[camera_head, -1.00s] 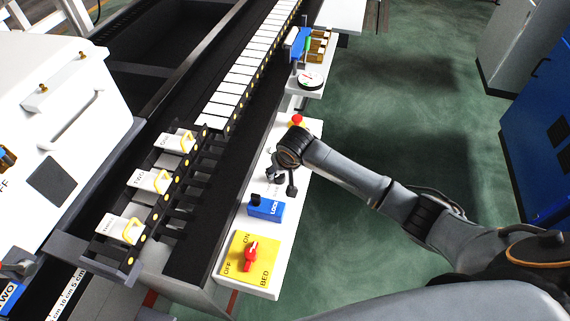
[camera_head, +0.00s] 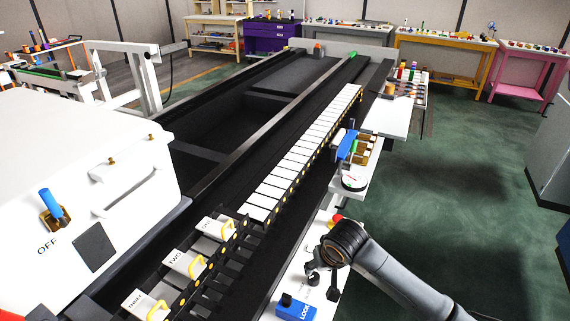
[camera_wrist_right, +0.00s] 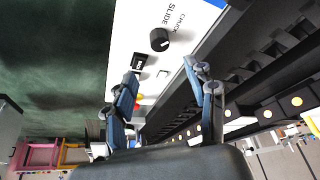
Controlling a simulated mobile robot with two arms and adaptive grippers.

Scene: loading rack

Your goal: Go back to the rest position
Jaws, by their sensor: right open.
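My right arm comes in from the lower right in the head view. Its gripper (camera_head: 320,278) hangs over the white control panel (camera_head: 272,316), between the blue LOCK block (camera_head: 295,309) and a red button (camera_head: 337,219). In the right wrist view the two blue-grey fingers of this gripper (camera_wrist_right: 160,78) are spread apart with nothing between them. A black knob (camera_wrist_right: 160,40) on the panel, labelled CHUCK SLIDE, lies beyond the fingers and apart from them. My left gripper is in neither view.
A rack with white slats (camera_head: 290,175) and yellow-handled blocks (camera_head: 185,262) runs beside the panel. A white machine housing (camera_head: 90,190) stands at the left. Benches, including a purple one (camera_head: 270,37), line the far wall. Green floor (camera_head: 445,190) is open at the right.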

